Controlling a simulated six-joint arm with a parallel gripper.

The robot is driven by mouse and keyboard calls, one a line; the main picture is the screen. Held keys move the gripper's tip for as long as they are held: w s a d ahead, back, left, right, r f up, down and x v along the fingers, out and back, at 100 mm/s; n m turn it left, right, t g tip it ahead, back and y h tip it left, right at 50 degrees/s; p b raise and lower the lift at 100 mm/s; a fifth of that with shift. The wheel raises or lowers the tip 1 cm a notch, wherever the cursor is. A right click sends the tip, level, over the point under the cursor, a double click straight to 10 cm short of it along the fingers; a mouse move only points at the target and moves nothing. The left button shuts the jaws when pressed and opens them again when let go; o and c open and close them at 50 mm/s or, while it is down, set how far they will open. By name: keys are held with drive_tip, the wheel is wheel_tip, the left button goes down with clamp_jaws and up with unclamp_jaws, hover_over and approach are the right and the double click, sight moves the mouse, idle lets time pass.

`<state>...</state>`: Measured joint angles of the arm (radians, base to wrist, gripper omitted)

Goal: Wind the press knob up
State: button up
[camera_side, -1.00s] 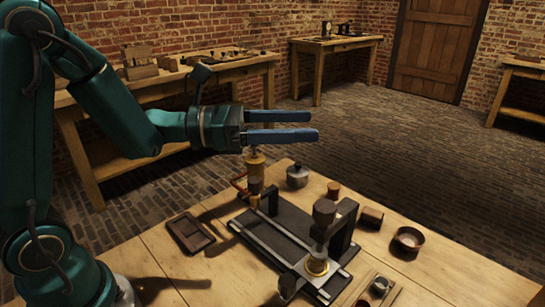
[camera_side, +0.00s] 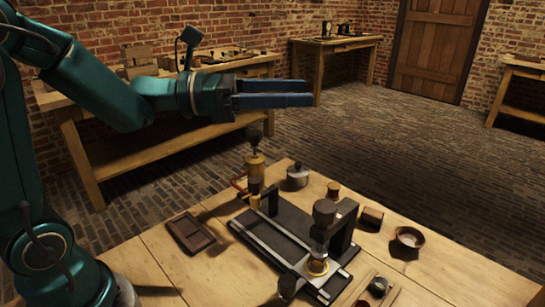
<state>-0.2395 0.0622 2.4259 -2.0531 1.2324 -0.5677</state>
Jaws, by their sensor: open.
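The press (camera_side: 341,236) stands on the bench as a dark frame with a round dark knob (camera_side: 325,211) on top. A brass-coloured piece (camera_side: 317,266) sits below the knob, on the rail plate. My gripper (camera_side: 311,93) is open and empty, with its blue fingers level and pointing right. It is in the air above and behind the press, well clear of the knob. A brass torch-like tool (camera_side: 255,166) with a dark top stands at the back of the bench, below the gripper and apart from it.
A dark rail plate (camera_side: 285,235) runs across the bench. A lidded metal pot (camera_side: 297,175), a wooden block (camera_side: 371,216) and a small bowl (camera_side: 409,238) stand right of it. A dark tray (camera_side: 188,233) lies at left. The air around my gripper is free.

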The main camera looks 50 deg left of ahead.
sight(325, 210)
drive_tip(key=s+d+m+g+h, duration=0.35)
drive_tip(key=d+m+g, duration=0.2)
drive_tip(key=d, duration=0.25)
wheel_tip(325, 210, down, 15)
drive_tip(key=shift+n+h, duration=0.35)
drive_tip(key=shift+n, duration=0.2)
drive_tip(key=x, duration=0.5)
drive_tip(key=shift+w+a+f, duration=0.1)
drive_tip(key=shift+w+f, duration=0.1)
drive_tip(key=shift+w, duration=0.25)
clamp_jaws()
